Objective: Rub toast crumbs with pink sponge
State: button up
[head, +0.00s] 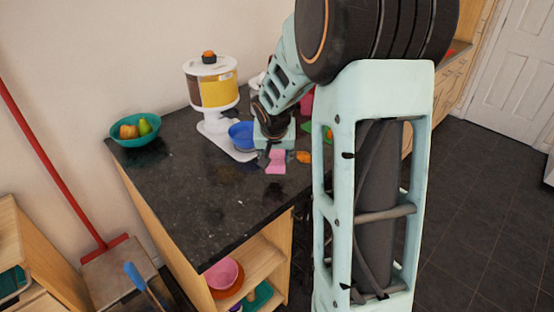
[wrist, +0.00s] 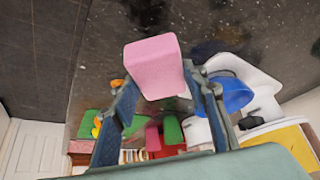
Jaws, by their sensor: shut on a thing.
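The pink sponge (head: 276,163) shows just below my gripper (head: 274,140) in the head view, over the dark granite counter. In the wrist view the sponge (wrist: 156,64) sits between the two fingertips of my gripper (wrist: 160,84), which is shut on it. I cannot tell whether the sponge touches the counter. Dark brownish patches on the counter, probably the toast crumbs (head: 215,190), lie left of and nearer than the sponge; similar dark specks (wrist: 150,12) show beyond it in the wrist view.
A white dispenser with yellow contents (head: 212,88) stands behind left, with a blue bowl (head: 241,135) beside my gripper. A teal fruit bowl (head: 135,130) is at the far left. An orange item (head: 303,157) lies right of the sponge. The front counter is mostly clear.

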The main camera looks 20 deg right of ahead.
jog(key=shift+r+p, duration=0.7)
jog(key=shift+r, duration=0.6)
